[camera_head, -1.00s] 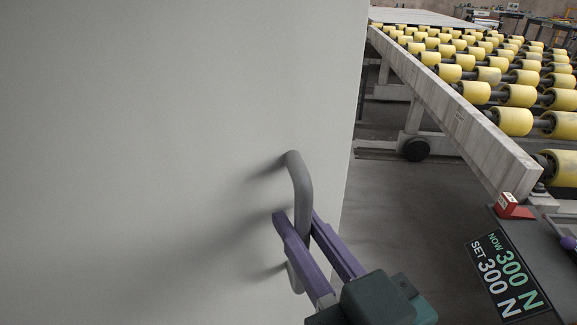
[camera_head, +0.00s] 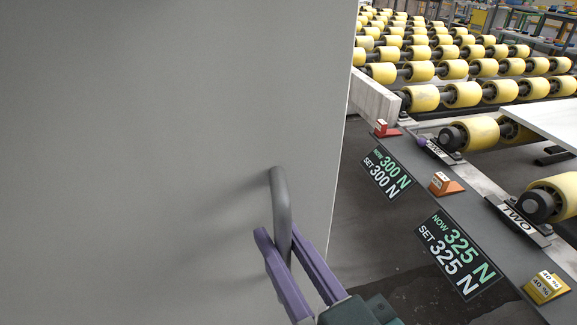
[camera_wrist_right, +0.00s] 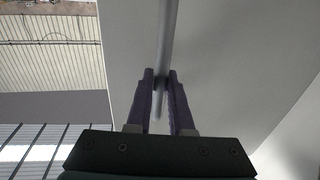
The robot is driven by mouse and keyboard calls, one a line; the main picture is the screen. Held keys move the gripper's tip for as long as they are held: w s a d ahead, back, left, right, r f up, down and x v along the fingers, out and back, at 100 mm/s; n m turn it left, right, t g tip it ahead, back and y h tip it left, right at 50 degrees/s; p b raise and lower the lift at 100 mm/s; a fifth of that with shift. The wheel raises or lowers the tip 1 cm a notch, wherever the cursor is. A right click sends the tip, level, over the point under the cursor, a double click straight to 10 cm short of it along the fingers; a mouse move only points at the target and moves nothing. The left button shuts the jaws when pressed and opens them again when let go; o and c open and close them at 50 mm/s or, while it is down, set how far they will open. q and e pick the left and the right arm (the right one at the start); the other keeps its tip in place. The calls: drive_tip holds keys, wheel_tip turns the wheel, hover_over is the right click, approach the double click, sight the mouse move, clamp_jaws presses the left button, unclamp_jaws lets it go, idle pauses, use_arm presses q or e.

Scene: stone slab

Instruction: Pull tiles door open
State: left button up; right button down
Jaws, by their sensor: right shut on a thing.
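The tiles door (camera_head: 150,140) is a plain grey panel that fills the left of the head view. Its curved grey bar handle (camera_head: 281,205) stands out near the door's right edge. My right gripper (camera_head: 276,240) has purple fingers, one on each side of the handle, shut on it. In the right wrist view the handle (camera_wrist_right: 168,40) runs down between the two fingers (camera_wrist_right: 160,82). The handle's lower end is hidden behind the gripper in the head view. My left gripper is not in view.
Right of the door, a roller conveyor (camera_head: 440,70) with yellow rollers stands close by. A dark rail with force displays (camera_head: 455,255) and small red, orange and yellow blocks (camera_head: 545,287) runs along the right. Dark floor (camera_head: 355,230) shows between door and rail.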

idle(0.3)
drive_tip(key=c, duration=0.8)
unclamp_jaws()
drive_tip(key=shift+s, duration=0.1)
drive_tip(key=v, duration=0.9)
drive_tip(key=shift+s+d, duration=0.2)
drive_tip(key=shift+s, duration=0.15)
